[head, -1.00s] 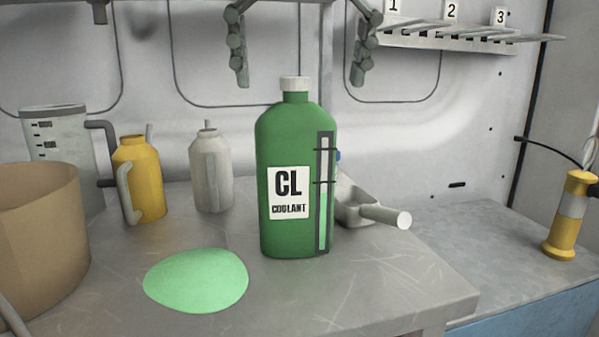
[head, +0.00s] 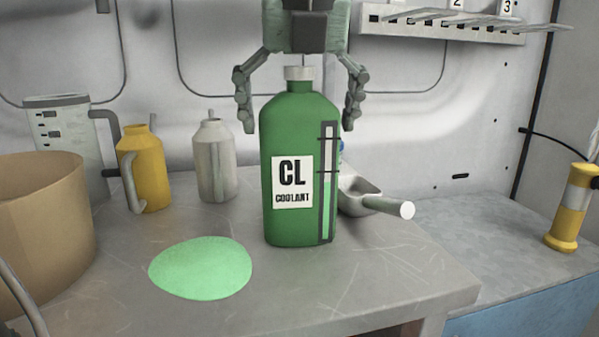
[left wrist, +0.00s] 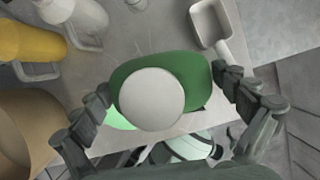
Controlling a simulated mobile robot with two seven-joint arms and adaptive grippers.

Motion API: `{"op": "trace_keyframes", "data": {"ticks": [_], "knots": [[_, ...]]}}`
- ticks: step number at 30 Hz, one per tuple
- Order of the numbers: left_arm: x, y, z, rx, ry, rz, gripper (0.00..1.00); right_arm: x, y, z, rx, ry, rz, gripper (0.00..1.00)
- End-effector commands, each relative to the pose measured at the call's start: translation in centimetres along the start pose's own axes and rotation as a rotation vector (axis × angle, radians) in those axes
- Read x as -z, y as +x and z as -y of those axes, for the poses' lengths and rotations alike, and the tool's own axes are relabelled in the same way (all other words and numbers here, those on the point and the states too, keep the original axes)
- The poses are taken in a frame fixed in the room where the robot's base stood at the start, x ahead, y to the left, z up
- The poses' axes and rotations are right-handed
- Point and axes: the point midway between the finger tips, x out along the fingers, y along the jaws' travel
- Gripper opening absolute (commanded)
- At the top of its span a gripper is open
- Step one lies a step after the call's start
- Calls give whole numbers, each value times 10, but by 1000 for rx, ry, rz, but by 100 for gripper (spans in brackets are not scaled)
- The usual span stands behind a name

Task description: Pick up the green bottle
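The green bottle (head: 291,220), with a white cap and a "CL COOLANT" label, stands upright on the grey table. My left gripper (head: 298,120) is open above it, pointing down, with one finger on each side of the bottle's upper part. In the left wrist view, the white cap of the green bottle (left wrist: 151,98) lies between the two spread fingers of the left gripper (left wrist: 165,95). Gaps seem to show between the fingers and the bottle. My right gripper is not seen.
A green puddle (head: 202,268) lies in front of the bottle. A scoop (head: 360,194) sits close at its right. A yellow can (head: 149,172), a grey can (head: 214,160), a measuring jug (head: 62,130) and a tan bucket (head: 40,228) stand to the left. A numbered rack (head: 450,27) is on the back wall.

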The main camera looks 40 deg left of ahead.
Motion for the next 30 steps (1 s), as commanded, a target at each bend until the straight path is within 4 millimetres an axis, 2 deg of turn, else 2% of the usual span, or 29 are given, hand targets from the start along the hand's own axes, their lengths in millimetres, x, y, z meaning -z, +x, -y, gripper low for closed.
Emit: {"op": "trace_keyframes", "data": {"ticks": [2,15,25,30], "knots": [[0,0,0,0,0,0,84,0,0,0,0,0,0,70],[0,0,0,-1,0,0,29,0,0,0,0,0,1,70],[-2,-4,0,1,-1,3,29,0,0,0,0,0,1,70],[-7,-16,1,2,-2,6,29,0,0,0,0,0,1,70]]}}
